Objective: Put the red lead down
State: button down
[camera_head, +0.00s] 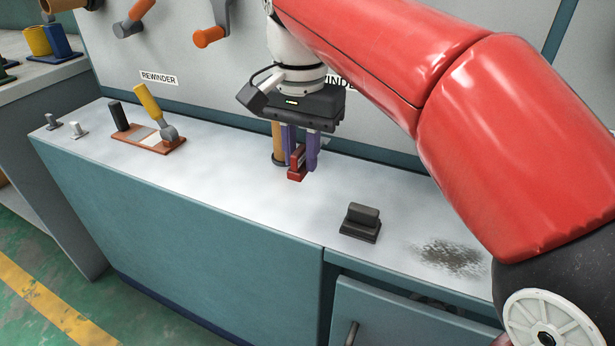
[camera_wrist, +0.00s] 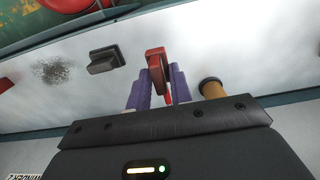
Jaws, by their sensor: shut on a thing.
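The red lead (camera_head: 297,172) is a small red piece with an upright grip and a wider foot. My gripper (camera_head: 300,158), with purple fingers, is shut on it over the pale worktop (camera_head: 230,150). In the wrist view the red lead (camera_wrist: 156,62) sits between the two purple fingers of my gripper (camera_wrist: 160,85). Whether its foot touches the worktop or hangs just above it I cannot tell.
A brown board with tools (camera_head: 148,138) is at the left. The worktop between is clear.

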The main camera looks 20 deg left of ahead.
aim_at(302, 210)
notch_tip(302, 210, down, 8)
jog(key=shift+s+f+b, duration=0.1)
jog(key=shift+b, duration=0.65)
jog(key=c, duration=1.3)
grip_release()
jog(key=shift+f, duration=0.1)
jog(key=shift+o, duration=0.2)
